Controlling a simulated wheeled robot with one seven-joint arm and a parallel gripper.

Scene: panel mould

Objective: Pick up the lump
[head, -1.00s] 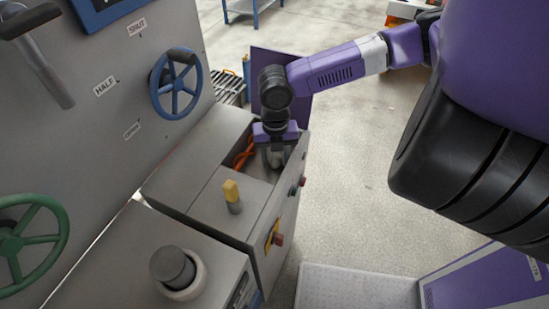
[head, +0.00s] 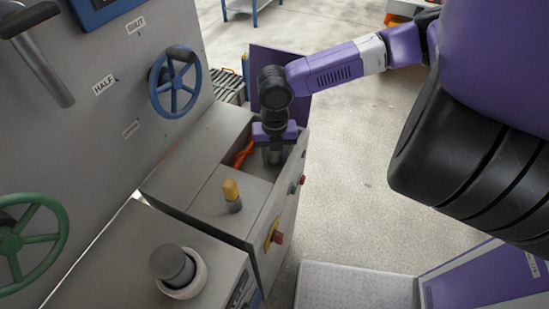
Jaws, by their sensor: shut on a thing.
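My gripper (head: 273,158) points straight down into an open recess (head: 254,170) in the top of the grey cabinet. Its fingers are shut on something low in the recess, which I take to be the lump. The lump itself is hidden by the fingers and the recess wall, so its shape and colour cannot be told. An orange thing (head: 243,152) lies in the recess just left of my gripper.
A yellow-tipped lever (head: 231,193) stands on the cabinet top, nearer than the recess. A tall panel with a blue handwheel (head: 175,82) and a green handwheel (head: 14,243) rises on the left. A capped post (head: 176,268) stands in front. Open floor (head: 355,190) lies to the right.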

